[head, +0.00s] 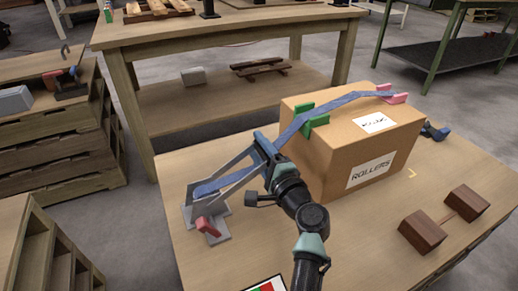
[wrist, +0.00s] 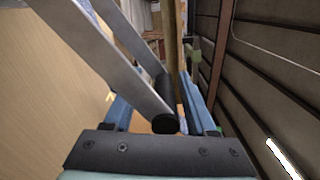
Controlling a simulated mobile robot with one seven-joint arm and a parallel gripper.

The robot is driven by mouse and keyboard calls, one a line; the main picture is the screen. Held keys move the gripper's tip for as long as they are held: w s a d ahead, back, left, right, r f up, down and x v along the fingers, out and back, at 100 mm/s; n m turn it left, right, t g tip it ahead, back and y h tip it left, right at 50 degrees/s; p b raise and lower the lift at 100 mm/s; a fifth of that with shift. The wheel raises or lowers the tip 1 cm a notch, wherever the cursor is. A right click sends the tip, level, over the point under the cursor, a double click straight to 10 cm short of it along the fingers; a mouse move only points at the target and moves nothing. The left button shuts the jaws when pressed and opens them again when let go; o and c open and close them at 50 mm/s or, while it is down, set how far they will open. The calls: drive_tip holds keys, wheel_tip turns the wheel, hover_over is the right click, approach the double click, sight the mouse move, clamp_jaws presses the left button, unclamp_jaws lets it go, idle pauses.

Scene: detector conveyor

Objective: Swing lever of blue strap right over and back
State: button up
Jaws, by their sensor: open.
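A blue strap (head: 330,104) runs over the top of a cardboard box (head: 312,160) marked ROLLERS and down its left side. At its left end is a grey metal buckle with a red tab (head: 207,226). Its lever (head: 232,165), two grey bars, slants up to the right from the base. In the wrist view the lever's bars (wrist: 105,55) come from the upper left to a dark cross bar (wrist: 164,108). My gripper (head: 264,146) is at the lever's upper end. Its blue fingers are apart, with the cross bar between them; contact cannot be told.
Green (head: 315,121) and pink (head: 393,93) corner guards sit under the strap on the box. A blue-and-dark item (head: 436,131) is behind the box. The table's left front is mostly clear.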

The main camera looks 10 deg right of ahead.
drive_tip(key=shift+d, duration=0.1)
drive_tip(key=shift+s+d+r, duration=0.1)
drive_tip(key=shift+s, duration=0.2)
drive_tip(key=p+v, duration=0.4)
drive_tip(key=v, duration=0.8)
drive_tip(key=shift+s, duration=0.15)
